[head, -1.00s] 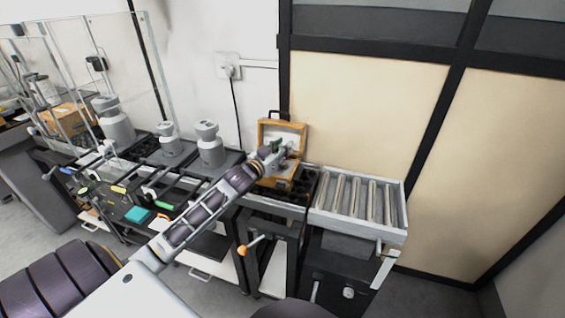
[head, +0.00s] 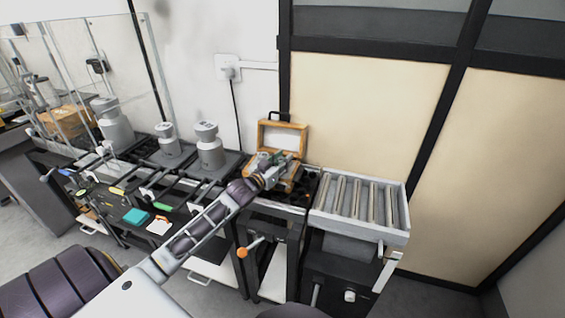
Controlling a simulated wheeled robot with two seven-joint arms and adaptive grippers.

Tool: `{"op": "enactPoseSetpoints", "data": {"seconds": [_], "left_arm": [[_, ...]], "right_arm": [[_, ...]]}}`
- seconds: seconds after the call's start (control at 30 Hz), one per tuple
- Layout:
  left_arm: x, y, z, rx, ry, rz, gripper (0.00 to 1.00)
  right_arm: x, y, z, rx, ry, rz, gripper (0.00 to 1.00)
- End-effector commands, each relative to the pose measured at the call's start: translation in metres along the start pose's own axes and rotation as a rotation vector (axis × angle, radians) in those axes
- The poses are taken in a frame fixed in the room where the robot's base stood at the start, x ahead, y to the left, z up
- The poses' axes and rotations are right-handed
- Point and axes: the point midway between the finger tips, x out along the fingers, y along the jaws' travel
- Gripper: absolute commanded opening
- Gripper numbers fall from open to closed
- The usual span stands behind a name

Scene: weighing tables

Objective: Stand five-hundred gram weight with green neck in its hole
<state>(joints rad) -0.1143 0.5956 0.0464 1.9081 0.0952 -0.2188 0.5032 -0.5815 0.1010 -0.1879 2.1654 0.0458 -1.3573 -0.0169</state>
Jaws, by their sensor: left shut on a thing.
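An open wooden case (head: 261,136) with a white-lined lid stands on the dark table beside the roller conveyor. My left gripper (head: 284,158) is over the lower part of the case, in front of the lid, and hides much of its inside. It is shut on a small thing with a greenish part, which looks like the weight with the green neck. The weight is mostly hidden by the fingers. I cannot tell whether it touches a hole. My right gripper is not in view.
Large grey weights (head: 209,152) stand on the platforms left of the case. A roller conveyor (head: 357,203) is right of it. A teal block (head: 136,215) lies on the lower shelf. An orange-knobbed lever (head: 243,251) sticks out below the table.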

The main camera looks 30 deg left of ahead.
Motion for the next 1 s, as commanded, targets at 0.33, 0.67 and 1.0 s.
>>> {"op": "enactPoseSetpoints", "data": {"seconds": [0.33, 0.67, 1.0], "left_arm": [[0.0002, 0.0, -0.0012, 0.0, 0.005, 0.001, 0.0], [0.0, -0.0001, 0.0024, 0.0, 0.001, 0.0, 0.5], [0.0, -0.0001, 0.0006, 0.001, 0.001, 0.0, 0.5]], "right_arm": [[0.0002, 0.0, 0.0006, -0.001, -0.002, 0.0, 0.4], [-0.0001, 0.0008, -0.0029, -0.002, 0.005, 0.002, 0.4], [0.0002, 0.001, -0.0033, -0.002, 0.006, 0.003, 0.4]]}}
